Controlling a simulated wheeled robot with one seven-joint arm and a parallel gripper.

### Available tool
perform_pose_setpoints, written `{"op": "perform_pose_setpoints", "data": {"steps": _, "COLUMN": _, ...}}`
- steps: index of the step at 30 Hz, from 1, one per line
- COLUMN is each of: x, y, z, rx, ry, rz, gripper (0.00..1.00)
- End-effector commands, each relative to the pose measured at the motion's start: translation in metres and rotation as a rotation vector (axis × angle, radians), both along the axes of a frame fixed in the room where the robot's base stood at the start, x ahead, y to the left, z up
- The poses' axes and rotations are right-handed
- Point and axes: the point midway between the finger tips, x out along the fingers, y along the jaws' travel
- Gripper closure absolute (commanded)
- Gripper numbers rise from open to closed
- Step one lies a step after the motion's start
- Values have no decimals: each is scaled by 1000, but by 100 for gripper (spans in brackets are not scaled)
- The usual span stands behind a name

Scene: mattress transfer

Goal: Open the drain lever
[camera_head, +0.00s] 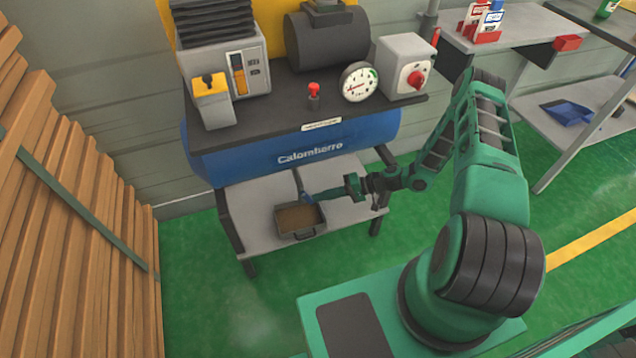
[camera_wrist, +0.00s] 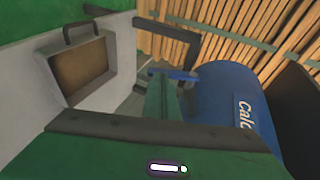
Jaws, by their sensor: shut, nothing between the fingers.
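A small blue drain lever (camera_head: 308,197) shows under the blue tank (camera_head: 300,150), just above a tray on the shelf. It also shows in the wrist view (camera_wrist: 172,74), below the tank's end. My green gripper (camera_head: 325,192) reaches in from the right beneath the tank. Its fingers are shut with nothing between them. In the wrist view the fingertips (camera_wrist: 160,92) are right by the lever. I cannot tell whether they touch it. The lever's mount is partly hidden by my gripper.
A brown-filled tray (camera_head: 298,220) stands on the grey shelf (camera_head: 252,217) under the tank. A gauge (camera_head: 358,82), a red valve (camera_head: 314,92) and a red-knobbed box (camera_head: 404,68) sit above. Stacked planks (camera_head: 75,190) stand at left. Dark legs flank the shelf.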

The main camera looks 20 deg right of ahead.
Motion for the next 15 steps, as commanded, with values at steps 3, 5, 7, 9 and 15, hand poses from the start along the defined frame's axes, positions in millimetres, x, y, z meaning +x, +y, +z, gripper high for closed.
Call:
{"op": "perform_pose_setpoints", "data": {"steps": 3, "x": 0, "y": 3, "z": -8, "rx": 86, "ry": 5, "rz": -4, "gripper": 100}}
{"op": "perform_pose_setpoints", "data": {"steps": 5, "x": 0, "y": 5, "z": -10, "rx": 128, "ry": 6, "rz": -3, "gripper": 100}}
{"op": "perform_pose_setpoints", "data": {"steps": 7, "x": 0, "y": 7, "z": -11, "rx": 160, "ry": 7, "rz": -1, "gripper": 100}}
{"op": "perform_pose_setpoints", "data": {"steps": 9, "x": 0, "y": 9, "z": -13, "rx": 154, "ry": 8, "rz": 0, "gripper": 100}}
{"op": "perform_pose_setpoints", "data": {"steps": 15, "x": -1, "y": 16, "z": -19, "rx": 151, "ry": 7, "rz": 1, "gripper": 100}}
